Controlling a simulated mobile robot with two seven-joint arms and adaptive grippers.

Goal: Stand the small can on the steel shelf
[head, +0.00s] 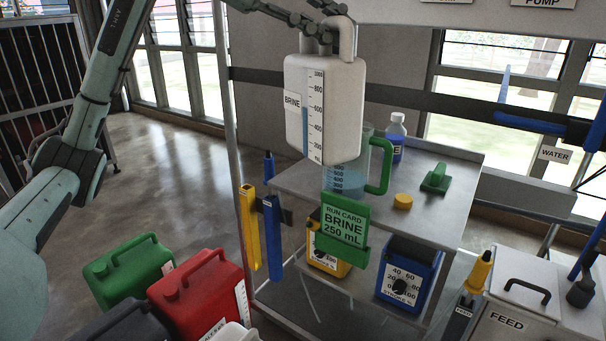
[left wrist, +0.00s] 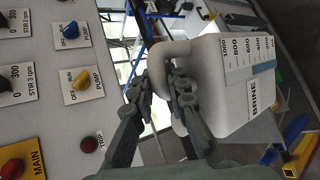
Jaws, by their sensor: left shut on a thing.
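A white can (head: 325,105) labelled BRINE, with a printed scale and a blue strip, hangs upright in the head view. My left gripper (head: 328,12) is shut on its top handle. In the left wrist view the gripper (left wrist: 163,72) closes around the handle of the can (left wrist: 218,75). The can is in front of and partly hides a clear jug (head: 348,180) with a green handle. It appears held above the grey steel top (head: 450,165) of a stand; the exact gap cannot be told. My right gripper is not in view.
Green (head: 130,270) and red (head: 205,295) canisters stand lower left. A FEED box (head: 515,310) is lower right.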

